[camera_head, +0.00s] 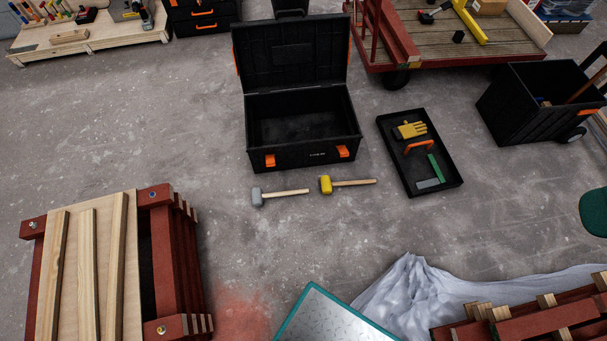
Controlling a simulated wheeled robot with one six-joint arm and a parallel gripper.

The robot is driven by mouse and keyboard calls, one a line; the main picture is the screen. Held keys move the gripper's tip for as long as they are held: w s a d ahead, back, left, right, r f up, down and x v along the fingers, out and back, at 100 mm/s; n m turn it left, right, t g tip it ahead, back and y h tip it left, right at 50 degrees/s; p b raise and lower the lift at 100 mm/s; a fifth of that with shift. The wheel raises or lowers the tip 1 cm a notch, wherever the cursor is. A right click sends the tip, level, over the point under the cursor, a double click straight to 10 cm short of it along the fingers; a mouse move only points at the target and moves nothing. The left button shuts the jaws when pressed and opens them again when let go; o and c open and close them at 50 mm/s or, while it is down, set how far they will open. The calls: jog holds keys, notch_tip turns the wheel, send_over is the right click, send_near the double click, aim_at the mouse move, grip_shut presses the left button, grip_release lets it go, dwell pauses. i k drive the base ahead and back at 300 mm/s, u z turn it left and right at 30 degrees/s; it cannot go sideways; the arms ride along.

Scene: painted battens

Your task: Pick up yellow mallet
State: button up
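The yellow mallet (326,185) lies on the grey concrete floor, in front of the open black toolbox. Its yellow head is at the left and its wooden handle points right. A second mallet with a grey head (257,197) lies just to its left, also with a wooden handle pointing right. The two mallets are apart, with a small gap between them. My gripper is not in view.
The open black toolbox (303,158) stands behind the mallets. A black tray (447,187) with gloves and tools lies to the right. A slatted red wooden stack (155,262) is at front left, plastic sheeting (400,296) at front right. Floor around the mallets is clear.

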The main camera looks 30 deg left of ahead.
aim_at(326, 185)
jog(key=u, duration=1.1)
jog(key=i, duration=1.1)
jog(key=u, duration=0.75)
